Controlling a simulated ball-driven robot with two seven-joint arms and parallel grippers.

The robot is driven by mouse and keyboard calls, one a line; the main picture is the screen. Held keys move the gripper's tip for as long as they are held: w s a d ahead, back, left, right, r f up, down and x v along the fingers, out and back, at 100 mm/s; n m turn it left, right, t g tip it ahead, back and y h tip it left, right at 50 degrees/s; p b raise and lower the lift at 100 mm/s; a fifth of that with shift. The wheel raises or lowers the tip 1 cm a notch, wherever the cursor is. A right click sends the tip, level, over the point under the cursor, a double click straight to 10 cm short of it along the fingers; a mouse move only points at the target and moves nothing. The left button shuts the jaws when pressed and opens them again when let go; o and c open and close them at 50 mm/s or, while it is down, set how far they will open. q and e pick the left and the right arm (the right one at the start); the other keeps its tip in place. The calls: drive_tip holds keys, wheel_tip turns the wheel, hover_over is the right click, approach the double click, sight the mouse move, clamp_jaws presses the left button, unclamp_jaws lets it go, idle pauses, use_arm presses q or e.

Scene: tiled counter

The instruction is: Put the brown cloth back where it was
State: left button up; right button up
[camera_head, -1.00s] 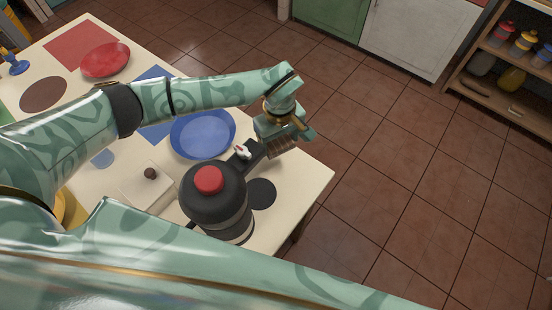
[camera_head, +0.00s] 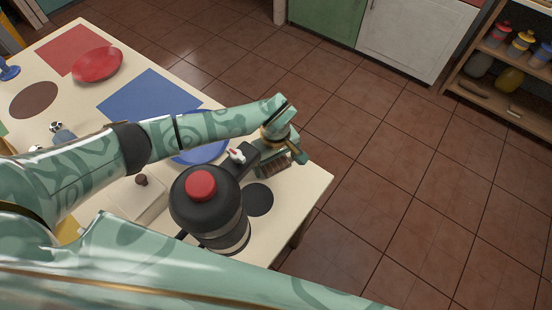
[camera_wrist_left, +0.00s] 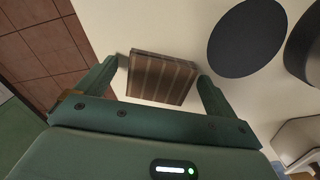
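The brown cloth (camera_head: 275,166) is a small folded piece with darker stripes. It is near the right end of the table, just behind the black disc (camera_head: 258,200). My left gripper (camera_head: 276,158) is directly over it. In the left wrist view the cloth (camera_wrist_left: 162,79) sits between the two fingertips of my left gripper (camera_wrist_left: 158,72), with pale tabletop showing beside it on both sides. The fingers look open around it. I cannot tell exactly how high the cloth is above the table. My right gripper is out of view.
A black pot with a red knob (camera_head: 215,215) stands close to the gripper. A blue plate (camera_head: 195,152) is partly hidden by my arm. A white lidded box (camera_head: 125,200), blue mat (camera_head: 140,95), red plate (camera_head: 97,65) and brown oval (camera_head: 33,99) lie leftward. The table edge is close.

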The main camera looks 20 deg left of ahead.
sight(276, 162)
use_arm(q)
wheel_tip(276, 162, up, 12)
drive_tip(key=p, duration=0.3)
drive_tip(key=shift+r, duration=0.2)
drive_tip(key=shift+a, duration=0.1)
idle(0.4)
